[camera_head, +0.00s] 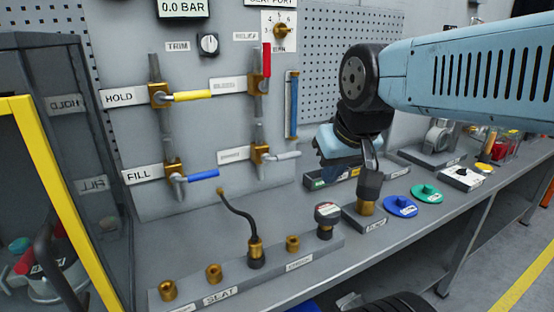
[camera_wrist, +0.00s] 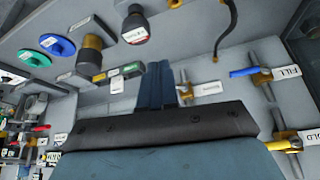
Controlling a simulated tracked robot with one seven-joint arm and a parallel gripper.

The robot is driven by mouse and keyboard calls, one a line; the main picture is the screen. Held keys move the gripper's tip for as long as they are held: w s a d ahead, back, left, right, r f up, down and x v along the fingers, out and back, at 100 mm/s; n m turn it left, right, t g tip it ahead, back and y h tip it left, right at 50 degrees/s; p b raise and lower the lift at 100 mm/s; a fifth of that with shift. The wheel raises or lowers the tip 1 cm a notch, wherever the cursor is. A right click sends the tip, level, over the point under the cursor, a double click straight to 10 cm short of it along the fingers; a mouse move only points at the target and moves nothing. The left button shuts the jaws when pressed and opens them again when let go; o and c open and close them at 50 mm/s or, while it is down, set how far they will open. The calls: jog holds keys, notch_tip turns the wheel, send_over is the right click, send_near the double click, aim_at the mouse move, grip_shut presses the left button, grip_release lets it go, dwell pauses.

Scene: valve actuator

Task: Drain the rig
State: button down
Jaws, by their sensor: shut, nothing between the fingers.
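The valve panel (camera_head: 225,195) carries several lever valves. HOLD has a yellow lever (camera_head: 192,95) lying sideways; FILL has a blue lever (camera_head: 203,175) pointing right. The upper right valve has a red lever (camera_head: 266,60) standing upright. The lower right valve has a pale grey lever (camera_head: 284,156) pointing right; its label is too blurred to read. A vertical tube (camera_head: 292,105) shows blue along much of its length. My gripper (camera_wrist: 153,86) is shut and empty, in front of the panel to the right of the valves. In the head view its fingertips are hard to make out.
The display (camera_head: 183,9) reads 0.0 BAR. A black-and-brass post (camera_head: 369,190) stands below my arm. Blue (camera_head: 401,207) and green discs (camera_head: 427,193) lie right.

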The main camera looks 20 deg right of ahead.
jog(key=c, duration=1.6)
grip_release()
jog(key=shift+w+f, duration=0.1)
jog(key=shift+w, duration=0.05)
jog(key=shift+o, duration=0.9)
jog(key=shift+w+a+f+g+y, duration=0.1)
jog(key=shift+w+f+g+y, duration=0.2)
jog(key=shift+g, duration=0.1)
jog(key=o, duration=0.4)
jog(key=w+f+g+y, duration=0.1)
jog(key=w+f+m+g+y, duration=0.1)
jog(key=w, duration=0.1)
jog(key=w+a+g+y, duration=0.1)
jog(key=y, duration=0.1)
jog(key=shift+w+f+m, duration=0.3)
jog(key=shift+f+m, duration=0.1)
jog(key=shift+o, duration=0.2)
jog(key=m+t+y, duration=0.7)
jog(key=y, duration=0.2)
send_near(281, 156)
jog(key=d, duration=0.6)
jog(key=x, duration=1.4)
jog(key=shift+f, duration=0.35)
jog(key=shift+w+a, duration=0.1)
jog(key=shift+c, duration=0.3)
